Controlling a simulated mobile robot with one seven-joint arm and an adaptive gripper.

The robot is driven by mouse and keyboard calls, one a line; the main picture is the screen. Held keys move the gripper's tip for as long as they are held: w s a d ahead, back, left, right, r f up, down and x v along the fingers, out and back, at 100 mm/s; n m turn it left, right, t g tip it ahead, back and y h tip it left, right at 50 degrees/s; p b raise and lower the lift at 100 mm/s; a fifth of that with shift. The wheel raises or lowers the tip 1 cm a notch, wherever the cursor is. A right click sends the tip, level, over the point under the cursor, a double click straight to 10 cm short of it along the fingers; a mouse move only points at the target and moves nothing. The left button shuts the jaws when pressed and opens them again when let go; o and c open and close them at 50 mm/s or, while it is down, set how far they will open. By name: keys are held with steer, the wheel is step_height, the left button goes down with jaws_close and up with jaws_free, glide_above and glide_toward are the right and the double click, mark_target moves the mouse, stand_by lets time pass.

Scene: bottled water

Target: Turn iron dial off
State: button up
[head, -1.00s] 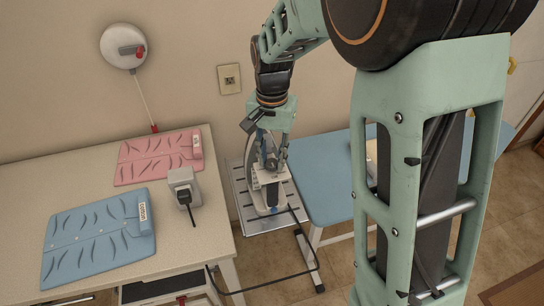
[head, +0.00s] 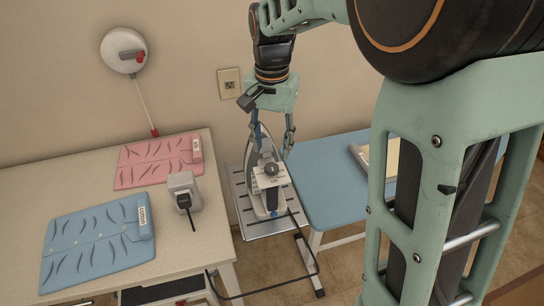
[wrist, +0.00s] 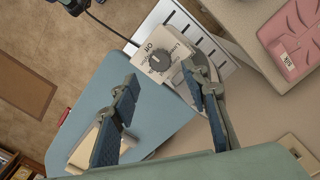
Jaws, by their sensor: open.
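The iron (head: 258,199) stands on a slatted metal rest at the end of the blue ironing board. Its pale control panel (head: 267,180) carries a round dark grey dial (head: 271,169). In the wrist view the dial (wrist: 160,62) shows on the panel with printed marks around it, one of them "Off", upside down. I cannot tell where the dial points. My gripper (head: 272,143) is open and empty over the iron, pointing down. In the wrist view its fingers (wrist: 159,80) are spread on either side of the dial, apart from it.
The blue ironing board (head: 325,180) lies right of the iron. A table (head: 190,235) at the left holds a pink mat (head: 140,170), a blue mat (head: 85,245) and a grey box with a black plug (head: 184,187). A cord loops from the iron. The wall is behind.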

mark_target(272, 166)
step_height(272, 166, up, 6)
steer(key=shift+f, duration=0.1)
stand_by(0.4)
